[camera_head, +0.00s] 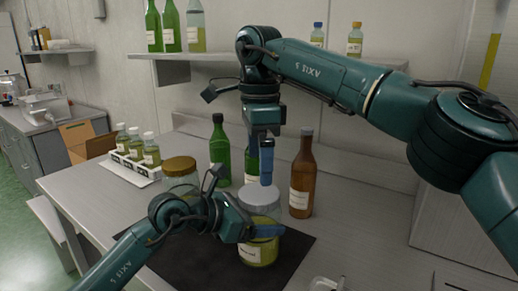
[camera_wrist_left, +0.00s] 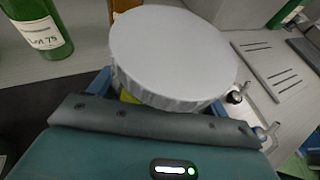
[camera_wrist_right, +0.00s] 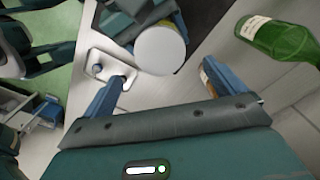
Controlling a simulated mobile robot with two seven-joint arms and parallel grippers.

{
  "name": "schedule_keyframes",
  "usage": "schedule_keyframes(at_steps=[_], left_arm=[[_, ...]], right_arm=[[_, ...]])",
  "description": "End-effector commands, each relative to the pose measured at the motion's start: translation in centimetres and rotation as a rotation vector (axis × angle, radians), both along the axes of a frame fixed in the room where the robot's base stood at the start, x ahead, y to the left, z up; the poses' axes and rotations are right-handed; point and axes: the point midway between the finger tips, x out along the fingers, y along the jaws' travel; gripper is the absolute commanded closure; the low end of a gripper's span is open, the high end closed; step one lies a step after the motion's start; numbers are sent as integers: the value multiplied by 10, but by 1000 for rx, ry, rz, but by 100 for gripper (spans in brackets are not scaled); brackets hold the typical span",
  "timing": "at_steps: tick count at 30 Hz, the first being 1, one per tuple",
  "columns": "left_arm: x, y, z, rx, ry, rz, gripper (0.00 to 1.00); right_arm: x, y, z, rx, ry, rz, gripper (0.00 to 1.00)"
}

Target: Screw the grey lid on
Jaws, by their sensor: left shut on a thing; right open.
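A glass jar (camera_head: 262,253) with yellow-green contents and a white label stands on the dark mat (camera_head: 190,262). The pale grey lid (camera_head: 260,193) sits on its mouth; it also shows in the left wrist view (camera_wrist_left: 172,55) and the right wrist view (camera_wrist_right: 160,50). I cannot tell how tightly it is seated. My left gripper (camera_head: 258,228) is shut around the jar's side, below the lid. My right gripper (camera_head: 266,178) points down above the lid, its fingers apart and empty; in the right wrist view the lid shows beyond and between the fingertips.
A gold-lidded jar (camera_head: 180,166) stands behind my left gripper. Green bottles (camera_head: 219,145) and a brown bottle (camera_head: 303,175) stand behind the grey-lidded jar. A white rack (camera_head: 131,168) of small bottles is at left. A pale fitting (camera_head: 325,284) lies at the front edge.

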Motion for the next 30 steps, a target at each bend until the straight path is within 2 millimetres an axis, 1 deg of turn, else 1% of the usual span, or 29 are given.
schedule_keyframes(at_steps=[1,6,9,13,18,25,30], left_arm=[[0,0,0,1,0,0,87],[0,0,0,1,0,0,87],[0,0,0,1,0,0,87],[0,0,0,1,0,0,87],[0,0,0,1,0,0,87],[0,0,0,1,0,0,87],[0,0,0,1,0,0,87]], right_arm=[[0,0,-9,-1,3,2,5],[-1,0,-36,-2,3,2,5],[-1,0,-50,-1,3,1,5],[0,0,-62,0,2,0,5],[0,0,-68,0,1,0,5],[0,0,-67,0,0,0,5],[0,0,-67,0,0,0,19]])
